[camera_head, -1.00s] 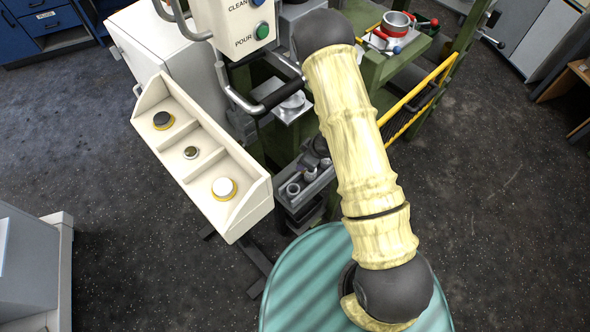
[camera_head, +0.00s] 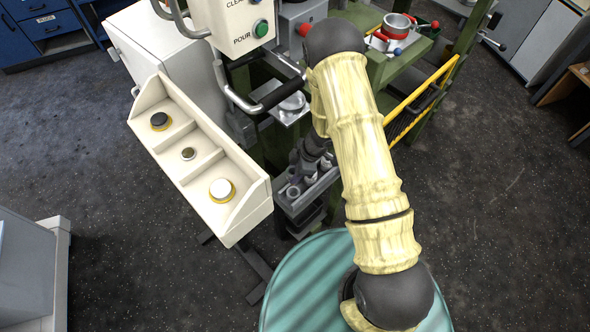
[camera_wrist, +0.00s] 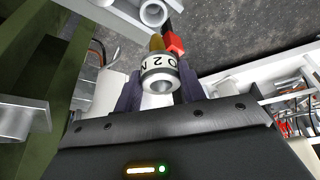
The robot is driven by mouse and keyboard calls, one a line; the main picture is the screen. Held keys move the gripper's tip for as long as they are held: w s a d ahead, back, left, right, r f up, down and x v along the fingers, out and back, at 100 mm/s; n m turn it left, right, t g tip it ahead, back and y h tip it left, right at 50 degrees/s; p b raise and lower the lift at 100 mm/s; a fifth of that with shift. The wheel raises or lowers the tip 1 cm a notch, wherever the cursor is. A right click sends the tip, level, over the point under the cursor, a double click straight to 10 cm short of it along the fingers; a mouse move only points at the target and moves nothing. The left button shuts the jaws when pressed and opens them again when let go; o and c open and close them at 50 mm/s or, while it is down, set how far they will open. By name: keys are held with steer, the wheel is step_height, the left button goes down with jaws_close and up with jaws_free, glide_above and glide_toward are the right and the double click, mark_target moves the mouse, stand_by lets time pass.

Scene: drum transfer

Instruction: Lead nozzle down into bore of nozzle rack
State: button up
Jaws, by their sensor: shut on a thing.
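My gripper (camera_wrist: 161,88) is shut on the nozzle (camera_wrist: 160,70), a pale metal piece with a white lettered collar and a brass-coloured part beyond it. The nozzle rack (camera_head: 312,192) is a grey holder with several short upright tubes, below the machine in the head view. In the head view my dark gripper (camera_head: 308,160) is over the rack's back part. The nozzle itself cannot be made out there.
A cream tray (camera_head: 196,160) with three round items stands left of the rack. The machine's black-gripped handle (camera_head: 277,95) is just above it. A teal drum top (camera_head: 310,280) lies in front. A red block (camera_wrist: 174,43) shows beside the nozzle.

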steer(key=shift+f+b, duration=2.75)
steer(key=shift+r+p, duration=0.1)
steer(key=shift+p, duration=0.3)
